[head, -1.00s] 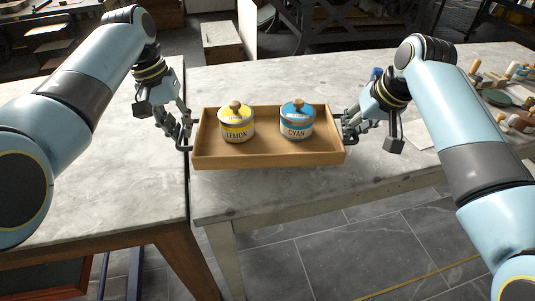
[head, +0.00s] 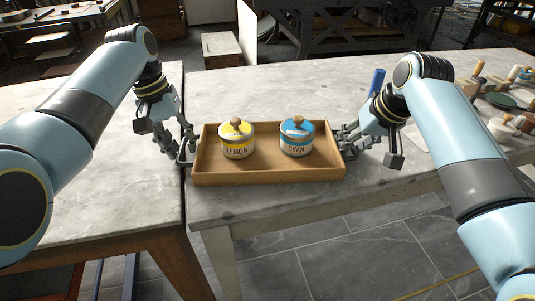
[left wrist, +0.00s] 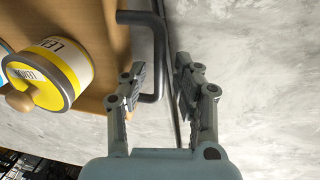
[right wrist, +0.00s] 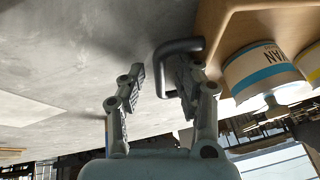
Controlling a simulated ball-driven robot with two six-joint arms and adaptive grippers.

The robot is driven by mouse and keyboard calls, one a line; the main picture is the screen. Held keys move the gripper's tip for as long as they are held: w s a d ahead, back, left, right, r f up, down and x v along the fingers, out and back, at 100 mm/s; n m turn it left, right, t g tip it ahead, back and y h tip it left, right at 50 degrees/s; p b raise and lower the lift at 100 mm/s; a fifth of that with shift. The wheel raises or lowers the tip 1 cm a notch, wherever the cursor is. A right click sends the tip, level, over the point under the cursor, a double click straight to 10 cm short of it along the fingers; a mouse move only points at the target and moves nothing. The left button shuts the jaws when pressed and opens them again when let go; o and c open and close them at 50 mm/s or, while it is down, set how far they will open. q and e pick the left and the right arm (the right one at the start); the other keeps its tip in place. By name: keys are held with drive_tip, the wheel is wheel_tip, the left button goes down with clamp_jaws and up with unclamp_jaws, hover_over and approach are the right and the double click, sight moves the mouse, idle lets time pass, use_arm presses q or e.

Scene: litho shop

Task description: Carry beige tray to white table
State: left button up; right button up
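The beige tray (head: 270,176) is at the left end of the right-hand pale marble-topped table (head: 290,205), near its front edge, and appears to rest on it. It holds a yellow LEMON jar (head: 237,141) and a blue CYAN jar (head: 297,139), both upright. My left gripper (head: 184,150) is at the tray's left handle (left wrist: 159,60); its fingers stand apart with the handle bar between them, nearer one finger. My right gripper (head: 347,140) is at the right handle (right wrist: 160,68), its fingers also apart on either side of the bar, close to one finger.
A second pale marble-topped table (head: 100,180) stands at the left, with a narrow gap between the tables. A blue cylinder (head: 377,82) stands behind my right gripper. Brushes and jars crowd the right table's far right. The table behind the tray is clear.

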drive_tip(key=shift+r, duration=0.1)
use_arm(q)
wheel_tip(320, 180, up, 8)
drive_tip(key=a, duration=0.1)
drive_tip(key=shift+a, duration=0.2)
use_arm(e)
drive_tip(key=v, duration=1.1)
drive_tip(key=shift+s+r, duration=0.2)
drive_tip(key=shift+r, duration=0.15)
use_arm(q)
drive_tip(key=shift+f, duration=0.15)
use_arm(e)
drive_tip(key=shift+d, duration=0.15)
